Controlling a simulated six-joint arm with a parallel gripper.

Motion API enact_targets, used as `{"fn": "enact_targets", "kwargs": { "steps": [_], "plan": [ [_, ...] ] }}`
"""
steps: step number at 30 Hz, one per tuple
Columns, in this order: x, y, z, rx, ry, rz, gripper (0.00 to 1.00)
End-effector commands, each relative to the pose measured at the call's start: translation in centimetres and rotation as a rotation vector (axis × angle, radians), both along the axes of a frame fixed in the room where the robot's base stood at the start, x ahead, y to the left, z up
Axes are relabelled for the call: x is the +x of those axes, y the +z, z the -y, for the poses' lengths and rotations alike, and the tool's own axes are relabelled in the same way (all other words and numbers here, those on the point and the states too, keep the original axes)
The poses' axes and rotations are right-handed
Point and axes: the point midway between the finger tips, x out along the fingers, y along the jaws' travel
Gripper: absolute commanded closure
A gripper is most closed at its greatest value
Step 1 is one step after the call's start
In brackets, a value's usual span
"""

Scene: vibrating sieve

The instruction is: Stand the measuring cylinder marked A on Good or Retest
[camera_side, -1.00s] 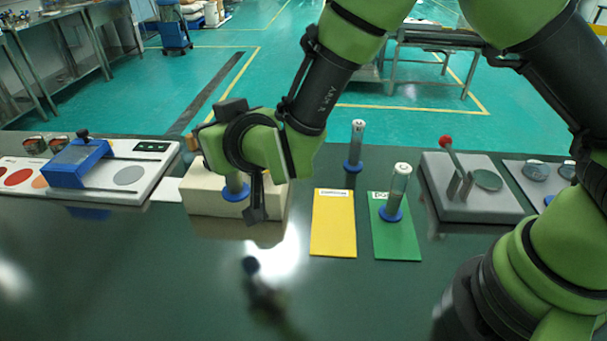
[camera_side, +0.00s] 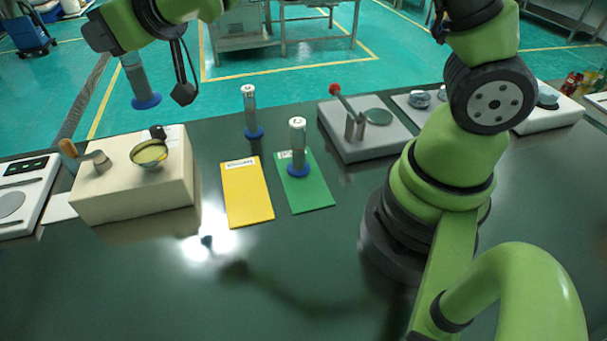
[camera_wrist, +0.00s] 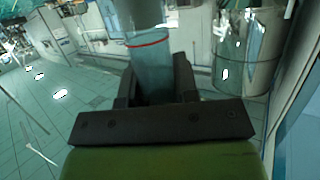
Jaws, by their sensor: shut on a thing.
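My gripper (camera_side: 130,52) is high at the upper left of the side view, shut on a clear measuring cylinder (camera_side: 138,80) with a blue base. The cylinder hangs roughly upright in the air above the beige box; its letter is hidden. The wrist view shows the clear tube (camera_wrist: 152,70) with a red ring between the dark jaws. A yellow plate (camera_side: 246,195) with a small label lies flat and empty on the table. To its right, a green plate (camera_side: 310,194) bears a cylinder marked C (camera_side: 297,148). Another cylinder (camera_side: 250,112) stands behind the plates, its letter unclear.
The beige box (camera_side: 135,200) with a crank and a round sieve bowl (camera_side: 149,153) stands at left. A grey block with a red-knobbed lever (camera_side: 365,140) stands right of the green plate. My arm's base takes up the right. The front table is clear.

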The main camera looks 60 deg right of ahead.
Motion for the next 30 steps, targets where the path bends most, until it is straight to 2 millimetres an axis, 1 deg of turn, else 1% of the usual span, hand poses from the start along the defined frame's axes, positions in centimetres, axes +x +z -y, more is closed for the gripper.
{"fn": "enact_targets", "kwargs": {
  "steps": [1,5,7,11,14,15,17,18,21,24,30],
  "plan": [
    [-0.1,0.1,1.0,-0.001,0.02,0.0,1.0],
    [-0.7,0.1,2.7,-0.002,0.105,0.0,1.0],
    [-1.4,0.0,3.7,-0.003,0.161,0.0,1.0],
    [-3.7,-0.5,5.6,-0.001,0.299,-0.002,1.0],
    [-7.0,-1.4,7.0,0.004,0.447,-0.004,1.0],
    [-8.6,-1.8,7.5,0.006,0.51,-0.005,1.0],
    [-11.2,-2.3,7.9,0.007,0.601,-0.005,1.0],
    [-12.9,-2.5,8.1,0.008,0.655,-0.004,1.0],
    [-16.6,-2.9,8.3,0.007,0.768,-0.002,1.0],
    [-19.4,-3.1,8.3,0.003,0.849,0.001,1.0],
    [-23.6,-3.1,8.2,0.001,0.961,0.004,1.0]
  ]
}}
